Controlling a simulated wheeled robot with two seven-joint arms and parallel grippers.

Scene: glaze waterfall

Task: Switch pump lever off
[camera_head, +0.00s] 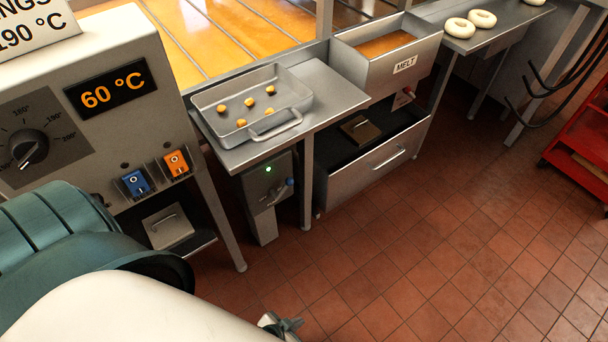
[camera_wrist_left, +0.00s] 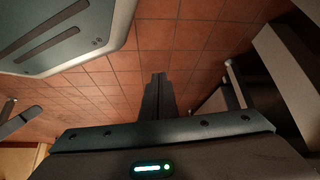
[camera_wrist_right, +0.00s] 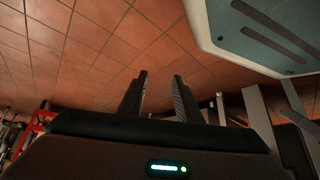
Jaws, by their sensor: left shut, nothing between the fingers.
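The pump box (camera_head: 262,205) is a grey unit under the steel table, with a lit green lamp (camera_head: 268,168). A small lever with a blue knob (camera_head: 290,183) sticks out at its right side; its exact setting is too small to tell. My left gripper (camera_head: 292,324) shows at the bottom edge of the head view, well below and apart from the lever, partly hidden by my arm. In the left wrist view its fingers (camera_wrist_left: 157,92) are together and empty over floor tiles. My right gripper (camera_wrist_right: 159,92) shows only in the right wrist view, fingers apart with nothing between them.
A steel tray (camera_head: 252,105) with several small brown pieces sits on the table above the pump box. An open drawer (camera_head: 365,175) stands to the right below the MELT box (camera_head: 390,55). The control panel (camera_head: 90,110) reads 60 °C. The tiled floor (camera_head: 440,230) is clear in front.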

